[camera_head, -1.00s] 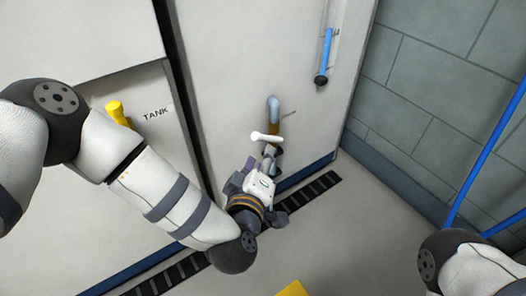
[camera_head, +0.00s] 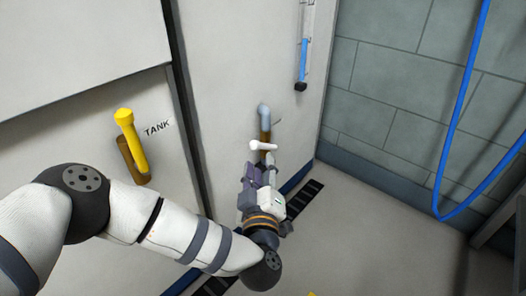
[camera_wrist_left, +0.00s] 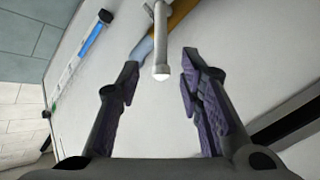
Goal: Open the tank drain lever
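A white lever (camera_head: 263,146) sticks out from a bent grey pipe (camera_head: 264,112) with a brass-coloured part, low on the pale wall panel. No label shows beside it. My left gripper (camera_head: 260,172) is just below the lever in the head view. In the left wrist view the gripper (camera_wrist_left: 160,68) is open, its two dark fingers spread, and the lever's rounded white end (camera_wrist_left: 161,71) appears in the gap between the fingertips. Neither finger visibly touches it; I cannot tell the exact depth. My right gripper is out of view.
A yellow handle (camera_head: 131,140) stands beside the word TANK on the left panel. A clear tube with blue inside (camera_head: 303,58) hangs on the wall above right. A blue hose (camera_head: 455,125) loops at the right. Floor at lower right is open.

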